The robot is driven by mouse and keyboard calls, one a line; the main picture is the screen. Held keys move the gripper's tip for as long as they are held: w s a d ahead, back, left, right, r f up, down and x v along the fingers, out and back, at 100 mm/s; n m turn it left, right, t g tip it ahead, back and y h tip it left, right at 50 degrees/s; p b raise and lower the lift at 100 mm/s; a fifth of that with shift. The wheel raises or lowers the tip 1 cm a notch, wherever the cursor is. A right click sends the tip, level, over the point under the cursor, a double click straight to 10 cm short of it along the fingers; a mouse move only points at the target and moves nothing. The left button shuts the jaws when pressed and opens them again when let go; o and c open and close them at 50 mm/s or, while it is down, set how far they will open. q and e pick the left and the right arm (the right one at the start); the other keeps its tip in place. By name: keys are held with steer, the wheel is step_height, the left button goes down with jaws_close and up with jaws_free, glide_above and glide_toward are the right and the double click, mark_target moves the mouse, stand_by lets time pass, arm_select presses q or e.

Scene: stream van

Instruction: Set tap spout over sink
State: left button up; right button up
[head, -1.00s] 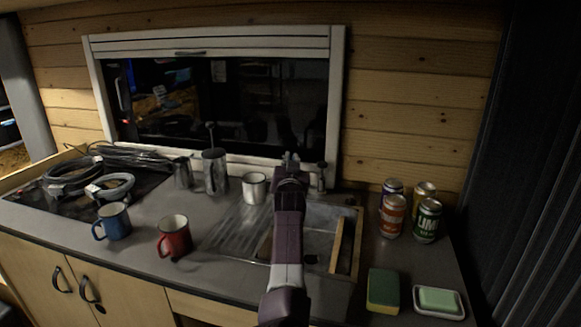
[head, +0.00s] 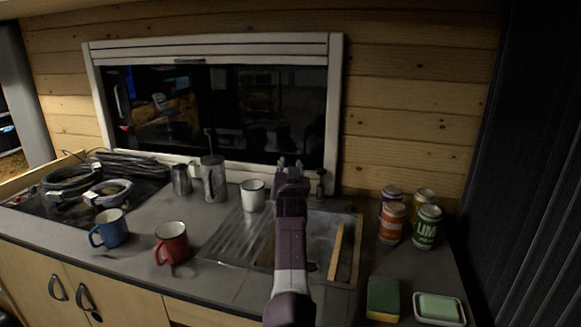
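The sink (head: 345,272) is a metal basin set in the counter, with a ribbed drainboard (head: 228,236) on its left. A wooden strip (head: 336,251) lies across the basin's right part. The tap (head: 320,184) stands behind the sink at the window's lower right; only a short upright part shows, and I cannot tell where its spout points. My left arm reaches up the middle of the view and hides part of the basin. My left gripper (head: 289,164) is at its far end, just left of the tap; its fingers are small and dark. My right gripper does not show.
A white mug (head: 252,195) stands behind the drainboard, with a French press (head: 214,179) and metal jug (head: 181,180) further left. Red (head: 171,243) and blue (head: 110,229) mugs stand front left. Several cans (head: 427,227), a sponge (head: 383,299) and a soap dish (head: 438,309) are right.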

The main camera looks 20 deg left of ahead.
arm_select(q)
steer(key=shift+r, duration=0.35)
step_height(320, 180, up, 9)
steer(key=shift+r, duration=0.15)
steer(key=shift+c, duration=0.3)
